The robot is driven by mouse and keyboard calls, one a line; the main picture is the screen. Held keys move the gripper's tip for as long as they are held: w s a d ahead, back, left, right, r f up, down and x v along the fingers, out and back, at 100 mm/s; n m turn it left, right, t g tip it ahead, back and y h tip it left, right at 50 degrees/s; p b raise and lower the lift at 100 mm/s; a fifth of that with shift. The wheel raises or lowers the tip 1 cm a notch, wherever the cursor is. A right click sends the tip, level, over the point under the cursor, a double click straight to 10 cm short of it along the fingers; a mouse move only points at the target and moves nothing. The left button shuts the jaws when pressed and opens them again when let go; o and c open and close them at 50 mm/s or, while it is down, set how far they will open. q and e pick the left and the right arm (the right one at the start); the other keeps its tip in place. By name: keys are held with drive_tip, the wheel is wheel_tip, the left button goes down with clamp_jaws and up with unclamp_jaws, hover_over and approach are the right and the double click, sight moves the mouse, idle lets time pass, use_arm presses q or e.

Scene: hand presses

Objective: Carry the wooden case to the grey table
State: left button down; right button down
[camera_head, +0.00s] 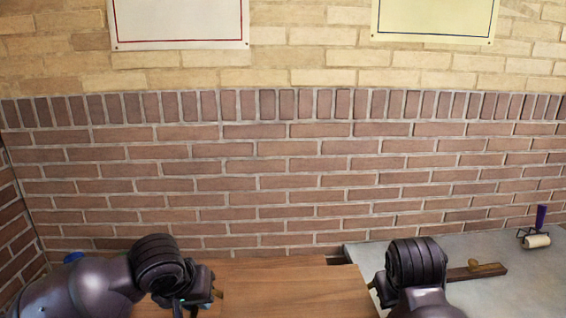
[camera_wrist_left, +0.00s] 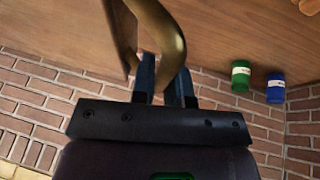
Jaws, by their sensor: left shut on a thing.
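The wooden case (camera_head: 290,287) shows as a brown, grained panel at the bottom middle of the head view, between my two arms. Its lower part is cut off by the frame, and its border with the wood around it is unclear. My left gripper (camera_head: 205,293) is at its left side. In the left wrist view, the left gripper (camera_wrist_left: 164,75) is shut on a curved, brass-coloured handle (camera_wrist_left: 160,25). My right gripper (camera_head: 377,286) is near the panel's right side; its fingers are mostly hidden. The grey table (camera_head: 500,285) stands at the right, beside the panel.
A dark wooden bar with a knob (camera_head: 475,271) and a roller with a purple handle (camera_head: 537,239) lie on the grey table. A green can (camera_wrist_left: 240,76) and a blue can (camera_wrist_left: 275,88) stand on a brown wooden surface (camera_wrist_left: 230,30). A brick wall closes the back.

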use_arm(q)
drive_tip(key=shift+w+r, duration=0.1)
drive_tip(key=shift+r, duration=0.3)
use_arm(e)
drive_tip(key=shift+w+r, duration=0.15)
drive_tip(key=shift+r, duration=0.3)
use_arm(q)
drive_tip(key=shift+w+r, duration=0.15)
drive_tip(key=shift+r, duration=0.1)
use_arm(e)
drive_tip(key=shift+r, duration=0.15)
